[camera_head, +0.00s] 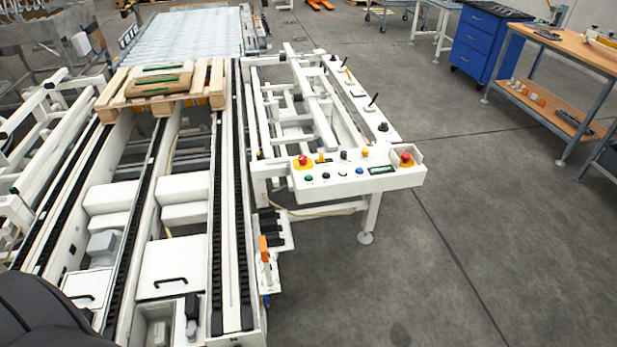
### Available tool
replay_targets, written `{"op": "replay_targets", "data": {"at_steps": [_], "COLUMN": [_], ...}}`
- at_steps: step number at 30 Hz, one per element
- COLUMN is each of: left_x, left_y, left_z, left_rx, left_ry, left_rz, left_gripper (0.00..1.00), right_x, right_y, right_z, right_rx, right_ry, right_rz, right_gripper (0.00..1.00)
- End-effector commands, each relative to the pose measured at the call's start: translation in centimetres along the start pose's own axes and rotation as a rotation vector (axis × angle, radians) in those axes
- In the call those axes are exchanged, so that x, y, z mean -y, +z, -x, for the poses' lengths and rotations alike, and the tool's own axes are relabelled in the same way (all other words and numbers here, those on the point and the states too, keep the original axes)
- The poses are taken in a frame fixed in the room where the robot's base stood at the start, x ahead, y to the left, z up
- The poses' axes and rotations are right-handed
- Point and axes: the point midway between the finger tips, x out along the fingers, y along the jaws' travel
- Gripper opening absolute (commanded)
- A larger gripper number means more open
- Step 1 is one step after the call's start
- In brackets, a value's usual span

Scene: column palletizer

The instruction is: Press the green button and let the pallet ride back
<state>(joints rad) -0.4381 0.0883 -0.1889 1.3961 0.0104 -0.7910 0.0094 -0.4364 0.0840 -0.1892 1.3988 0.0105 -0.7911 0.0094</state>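The green button (309,178) is a small round button at the left end of the white control panel (350,185). Black, blue and other small buttons sit to its right, and a red emergency stop (303,161) stands just behind it. The wooden pallet (200,84) lies across the chain conveyor (228,230) at its far end. It carries a small stack of brown and whitish sacks (158,82) with green stripes. Neither of my grippers shows in the head view.
A second red emergency stop (406,158) sits at the panel's right end. A white side frame with levers stands behind the panel. A blue drawer cabinet (484,42) and a wooden workbench (570,45) stand back right. The grey floor right of the panel is clear.

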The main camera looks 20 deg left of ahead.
Motion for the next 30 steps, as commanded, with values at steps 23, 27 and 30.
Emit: {"op": "replay_targets", "data": {"at_steps": [23, 27, 30], "left_x": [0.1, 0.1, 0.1], "left_y": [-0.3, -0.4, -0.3], "left_z": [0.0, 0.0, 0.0], "left_rx": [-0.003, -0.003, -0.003], "left_ry": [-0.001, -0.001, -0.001], "left_rz": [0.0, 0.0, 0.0], "left_gripper": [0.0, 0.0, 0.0], "right_x": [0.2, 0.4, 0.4], "right_y": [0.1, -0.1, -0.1], "right_z": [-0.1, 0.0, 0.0], "right_rx": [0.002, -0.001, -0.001], "right_ry": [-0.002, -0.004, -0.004], "right_rz": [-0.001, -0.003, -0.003], "right_gripper": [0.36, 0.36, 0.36]}}
